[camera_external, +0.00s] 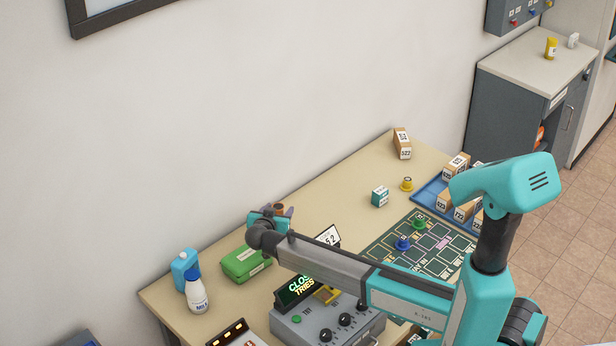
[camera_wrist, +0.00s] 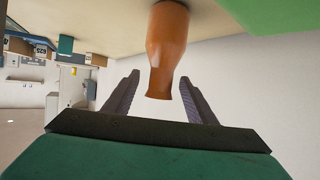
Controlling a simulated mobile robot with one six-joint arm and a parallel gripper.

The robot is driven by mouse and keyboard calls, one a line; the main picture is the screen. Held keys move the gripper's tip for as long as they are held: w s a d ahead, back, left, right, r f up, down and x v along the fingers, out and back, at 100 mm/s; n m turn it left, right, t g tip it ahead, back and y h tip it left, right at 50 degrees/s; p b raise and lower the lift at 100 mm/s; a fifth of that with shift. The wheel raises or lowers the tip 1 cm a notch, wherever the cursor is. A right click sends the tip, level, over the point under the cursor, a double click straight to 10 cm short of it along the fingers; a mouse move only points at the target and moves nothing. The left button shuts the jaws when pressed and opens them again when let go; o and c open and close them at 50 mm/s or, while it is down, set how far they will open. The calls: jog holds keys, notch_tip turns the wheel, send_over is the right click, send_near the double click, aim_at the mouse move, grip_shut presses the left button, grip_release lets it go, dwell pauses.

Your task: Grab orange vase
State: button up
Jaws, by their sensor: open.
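The orange vase (camera_wrist: 166,45) stands on the table and shows upside down in the wrist view, its neck toward my palm. Only its brownish top (camera_external: 279,207) shows in the external view, with my gripper hiding the rest. My gripper (camera_wrist: 160,79) is open. Its two dark ridged fingers lie to either side of the vase's neck in the wrist view, with a gap on each side. How deep the vase sits between the fingers is hard to tell.
A green box (camera_external: 245,263) lies close to my gripper; a green surface (camera_wrist: 280,15) fills a corner of the wrist view. A milk bottle (camera_external: 196,290), blue container (camera_external: 184,268) and control box (camera_external: 325,325) stand nearby. The table's back strip (camera_external: 335,185) is clear.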

jog(key=shift+r+p+x, duration=0.25)
jog(key=shift+p+x, duration=0.6)
jog(key=shift+x, duration=0.25)
jog(key=shift+p+x, duration=0.35)
jog(key=shift+x, duration=0.7)
jog(key=shift+f, duration=0.1)
jog(key=c, duration=1.2)
jog(key=shift+r+b, duration=2.15)
jog(key=shift+r, duration=2.9)
